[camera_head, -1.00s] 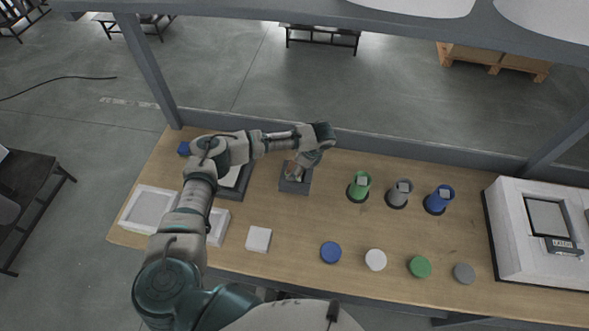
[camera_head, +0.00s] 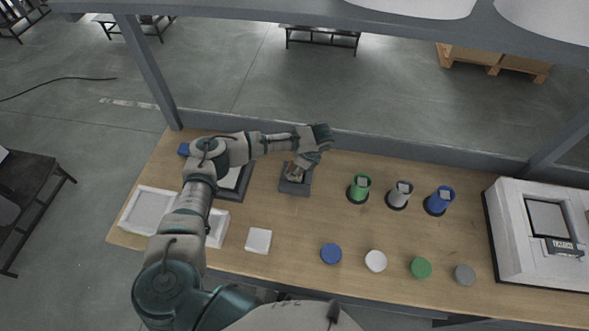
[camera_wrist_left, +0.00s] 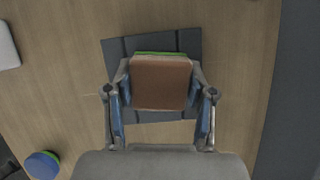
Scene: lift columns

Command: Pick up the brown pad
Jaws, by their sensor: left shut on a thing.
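The brown pad (camera_wrist_left: 160,82) is a flat square between the fingers of my left gripper (camera_wrist_left: 160,92) in the left wrist view. The fingers are shut on its two sides. A green edge (camera_wrist_left: 160,54) shows just beyond the pad's far side; I cannot tell whether it is a separate pad. In the head view, my left gripper (camera_head: 299,167) points down over a dark square tray (camera_head: 296,188), with the brown pad (camera_head: 294,172) partly hidden under it. The dark tray also shows beneath the pad in the left wrist view (camera_wrist_left: 117,51). My right gripper is not in view.
Green (camera_head: 359,187), grey (camera_head: 399,195) and blue (camera_head: 439,200) cups stand to the right. Several round discs lie in front of them. A white square (camera_head: 259,240) and white trays (camera_head: 149,210) lie left. A white machine (camera_head: 512,240) stands far right.

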